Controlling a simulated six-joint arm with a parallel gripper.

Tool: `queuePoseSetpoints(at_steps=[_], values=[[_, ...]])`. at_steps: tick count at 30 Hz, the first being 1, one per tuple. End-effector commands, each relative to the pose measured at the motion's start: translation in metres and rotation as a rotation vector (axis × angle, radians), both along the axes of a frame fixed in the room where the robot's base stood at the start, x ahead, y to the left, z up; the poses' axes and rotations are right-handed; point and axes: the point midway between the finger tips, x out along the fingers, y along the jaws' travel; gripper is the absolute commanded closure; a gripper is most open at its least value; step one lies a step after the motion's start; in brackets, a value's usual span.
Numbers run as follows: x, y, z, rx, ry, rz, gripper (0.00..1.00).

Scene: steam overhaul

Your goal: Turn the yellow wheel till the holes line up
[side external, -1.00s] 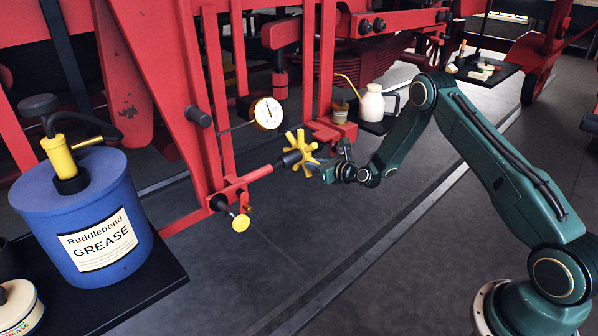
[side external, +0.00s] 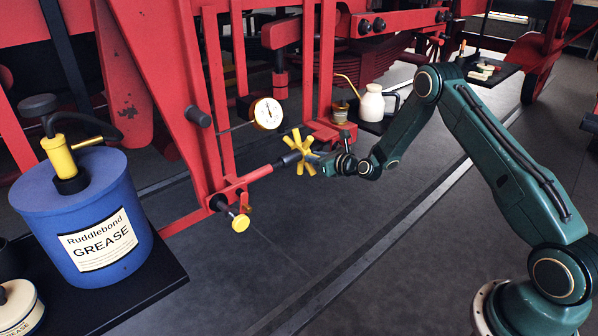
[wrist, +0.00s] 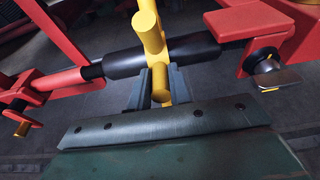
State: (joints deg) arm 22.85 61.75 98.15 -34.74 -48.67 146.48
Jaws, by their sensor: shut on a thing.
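The yellow wheel (side external: 299,150) has several stubby spokes and sits on a red rod with a black sleeve (side external: 287,160). My gripper (side external: 316,161) is at the wheel's right side. In the wrist view my gripper (wrist: 160,84) has one finger on each side of a yellow spoke (wrist: 160,76) and is shut on it. The black sleeve (wrist: 130,62) runs across behind the spoke in that view. I cannot make out the holes in either view.
A dial gauge (side external: 267,113) is above left of the wheel. A cream oil can (side external: 371,103) stands behind it on a dark shelf. A blue grease drum (side external: 80,215) stands at the left. The floor (side external: 330,240) in front of the wheel is clear.

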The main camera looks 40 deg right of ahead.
Motion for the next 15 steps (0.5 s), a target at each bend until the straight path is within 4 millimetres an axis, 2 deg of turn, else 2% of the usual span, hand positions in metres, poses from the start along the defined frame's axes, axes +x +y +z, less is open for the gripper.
queuePoseSetpoints(at_steps=[1, 15], values=[[0.005, 0.000, 0.011, -0.003, -0.022, 0.001, 1.00], [0.011, 0.000, 0.031, -0.001, -0.023, 0.000, 1.00]])
